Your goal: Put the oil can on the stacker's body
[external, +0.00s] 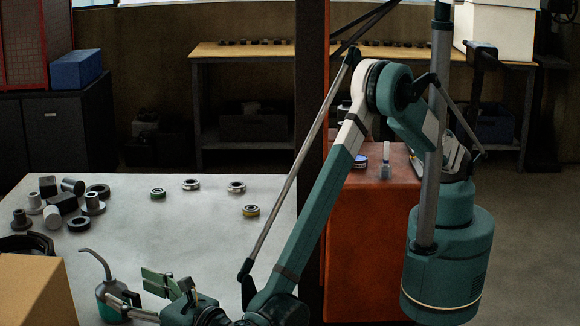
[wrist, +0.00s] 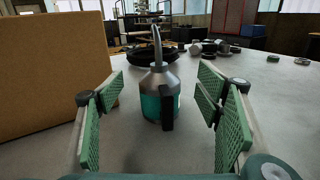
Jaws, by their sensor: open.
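The oil can (external: 108,291) stands upright near the front left of the grey table, with a teal lower body and a thin bent spout. In the wrist view the oil can (wrist: 157,82) is centred, its dark handle facing me. My gripper (external: 133,287) is open, with its green-padded fingers spread to either side of the can's line; it also shows in the wrist view (wrist: 154,88). I see no contact, and cannot tell whether the can is between the fingertips. An orange-red body (external: 370,255), seemingly the stacker's, stands right of the table, partly hidden by my arm.
A cardboard box (external: 35,290) stands close left of the can, also large in the wrist view (wrist: 55,75). Dark round parts lie behind the can. Several metal parts and rings (external: 190,184) lie farther back. Small items, including a bottle (external: 385,165), stand on the orange-red top.

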